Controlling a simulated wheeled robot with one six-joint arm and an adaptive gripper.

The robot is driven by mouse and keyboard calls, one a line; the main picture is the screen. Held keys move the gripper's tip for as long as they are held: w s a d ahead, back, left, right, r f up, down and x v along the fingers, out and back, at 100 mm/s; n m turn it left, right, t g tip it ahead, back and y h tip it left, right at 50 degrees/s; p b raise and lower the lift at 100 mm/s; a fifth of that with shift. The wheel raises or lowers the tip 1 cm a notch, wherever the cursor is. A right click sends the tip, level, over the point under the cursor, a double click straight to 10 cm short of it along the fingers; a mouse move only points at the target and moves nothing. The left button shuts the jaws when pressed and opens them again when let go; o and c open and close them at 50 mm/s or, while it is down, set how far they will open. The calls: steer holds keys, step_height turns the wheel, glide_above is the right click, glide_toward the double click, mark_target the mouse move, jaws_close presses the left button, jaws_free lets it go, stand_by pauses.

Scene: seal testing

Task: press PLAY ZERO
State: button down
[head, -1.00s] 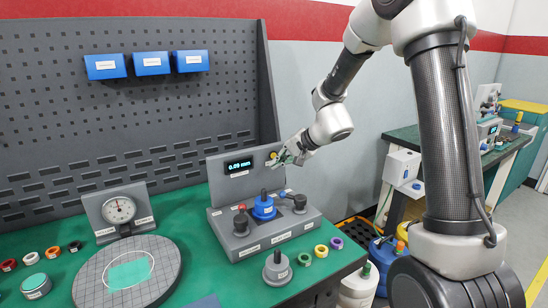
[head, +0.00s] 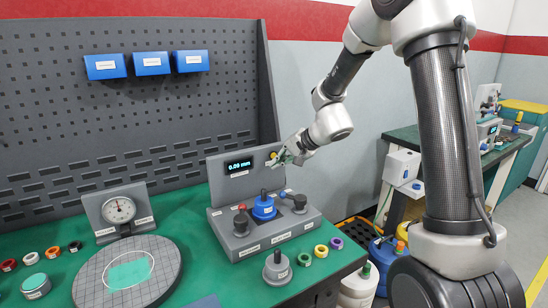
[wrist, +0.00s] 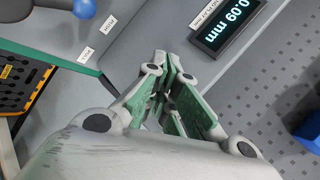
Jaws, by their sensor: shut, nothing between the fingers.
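The grey test device (head: 262,231) stands on the green bench. Its upright back panel carries a lit display (head: 239,166), which reads 0.09 mm in the wrist view (wrist: 233,20). A small yellow button (head: 273,155) sits on the panel right of the display. My gripper (head: 270,163) is shut and empty, its tips right at the panel beside the yellow button. I cannot tell whether they touch the panel or button. In the wrist view the shut fingers (wrist: 168,62) point at the panel and the button is hidden. The button's label is not readable.
A blue knob part (head: 263,208) and black knobs sit on the device below my gripper. A dial gauge (head: 119,210) and round gridded plate (head: 90,275) stand left. Several coloured rings lie on the bench. Blue bins (head: 152,63) hang on the pegboard.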

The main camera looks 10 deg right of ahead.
steer(key=shift+w+a, duration=0.1)
steer(key=shift+w, duration=0.25)
steer(key=shift+w+a, duration=0.1)
steer(key=shift+w, duration=0.25)
stand_by(0.6)
steer(key=shift+s, duration=0.1)
steer(key=shift+s+d, duration=0.2)
steer(key=shift+s, duration=0.5)
steer(key=shift+s+d, duration=0.25)
steer(key=shift+s, duration=0.5)
steer(key=shift+s+d, duration=0.3)
steer(key=shift+s, duration=0.45)
steer(key=shift+s+d, duration=0.25)
steer(key=shift+s, duration=0.6)
